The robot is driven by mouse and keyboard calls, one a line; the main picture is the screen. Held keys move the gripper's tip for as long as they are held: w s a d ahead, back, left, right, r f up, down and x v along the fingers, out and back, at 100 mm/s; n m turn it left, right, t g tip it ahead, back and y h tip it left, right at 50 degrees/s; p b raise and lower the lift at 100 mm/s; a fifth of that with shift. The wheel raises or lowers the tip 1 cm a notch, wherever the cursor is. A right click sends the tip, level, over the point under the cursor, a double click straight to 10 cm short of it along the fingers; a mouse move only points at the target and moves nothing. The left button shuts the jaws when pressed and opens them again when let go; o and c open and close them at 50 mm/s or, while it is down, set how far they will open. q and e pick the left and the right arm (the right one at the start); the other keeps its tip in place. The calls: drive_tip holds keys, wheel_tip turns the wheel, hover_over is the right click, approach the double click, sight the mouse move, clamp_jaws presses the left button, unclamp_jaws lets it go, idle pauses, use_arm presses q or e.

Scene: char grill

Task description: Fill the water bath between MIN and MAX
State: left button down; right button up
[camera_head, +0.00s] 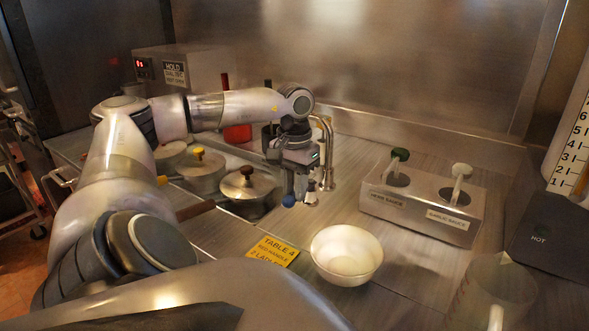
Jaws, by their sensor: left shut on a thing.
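My left arm reaches in from the left, and its gripper (300,185) points down beside a metal tap (329,150) behind the counter's middle. The gripper is shut on a part of the tap, seemingly its handle; the fingers and wrist hide the grip. A blue knob (289,201) shows just below the fingers. Lidded pots, one with a yellow knob (201,170) and one with a brown knob (247,184), sit in the counter at left, where the water bath appears to be. Its water level and the MIN and MAX marks cannot be made out. My right gripper is out of view.
A white bowl (346,254) stands front middle beside a yellow Table 4 card (272,250). A sauce holder (421,205) with two pumps is at right. A clear jug (492,292) stands front right. A hold box (184,70) stands back left.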

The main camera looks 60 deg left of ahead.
use_arm(q)
drive_tip(key=c, duration=1)
unclamp_jaws()
drive_tip(key=shift+o, duration=0.2)
drive_tip(key=shift+r, duration=0.1)
drive_tip(key=shift+r+p, duration=0.35)
drive_tip(key=shift+r, duration=3.2)
